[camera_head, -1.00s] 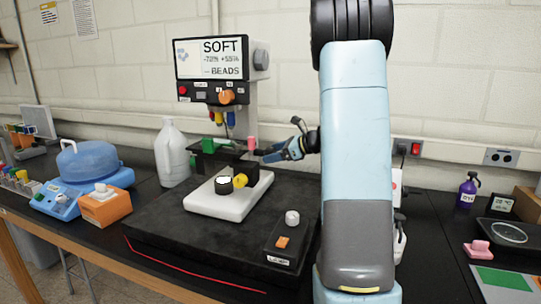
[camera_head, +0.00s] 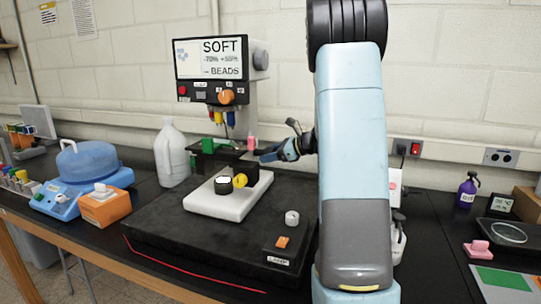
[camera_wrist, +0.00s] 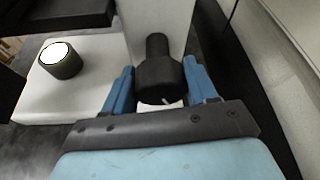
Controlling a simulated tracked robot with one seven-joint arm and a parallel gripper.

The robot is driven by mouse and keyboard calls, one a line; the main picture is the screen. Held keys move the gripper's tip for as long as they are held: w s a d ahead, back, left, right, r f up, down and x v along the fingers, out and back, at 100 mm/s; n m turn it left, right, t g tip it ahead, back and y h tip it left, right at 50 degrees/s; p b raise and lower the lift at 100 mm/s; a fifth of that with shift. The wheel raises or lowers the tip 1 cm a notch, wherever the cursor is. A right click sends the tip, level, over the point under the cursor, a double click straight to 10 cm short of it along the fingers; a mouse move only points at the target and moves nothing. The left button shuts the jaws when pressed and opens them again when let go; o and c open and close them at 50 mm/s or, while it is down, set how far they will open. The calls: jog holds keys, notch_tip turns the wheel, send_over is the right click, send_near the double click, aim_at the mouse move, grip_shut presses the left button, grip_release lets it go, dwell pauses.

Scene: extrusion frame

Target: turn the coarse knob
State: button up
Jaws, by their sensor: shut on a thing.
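The coarse knob is a black, stepped round knob (camera_wrist: 160,82) in the wrist view, sticking out from the side of the pale upright column (camera_wrist: 172,22). My gripper (camera_wrist: 159,68) is shut on it, with one blue finger on each side. A small white mark shows on the knob's near rim. In the head view my gripper (camera_head: 262,155) is at the right side of the instrument, and I cannot make out the knob there. The instrument has a white base (camera_head: 222,207) and a screen (camera_head: 221,59) reading "SOFT" and "BEADS".
A black cylinder with a bright top (camera_wrist: 62,60) stands on the base. A lamp box (camera_head: 284,243) with an orange switch is on the black slab's front right. A white jug (camera_head: 172,155) and a blue-lidded device (camera_head: 87,167) stand left. A purple bottle (camera_head: 468,189) stands right.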

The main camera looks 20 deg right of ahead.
jog(key=shift+c, duration=0.5)
jog(key=shift+n+t+h, duration=0.3)
jog(key=shift+n, duration=0.1)
jog(key=o, duration=1)
jog(key=shift+c, duration=0.2)
jog(key=shift+d, duration=0.1)
jog(key=v, duration=1.3)
jog(key=shift+s, duration=0.3)
jog(key=shift+d, duration=0.15)
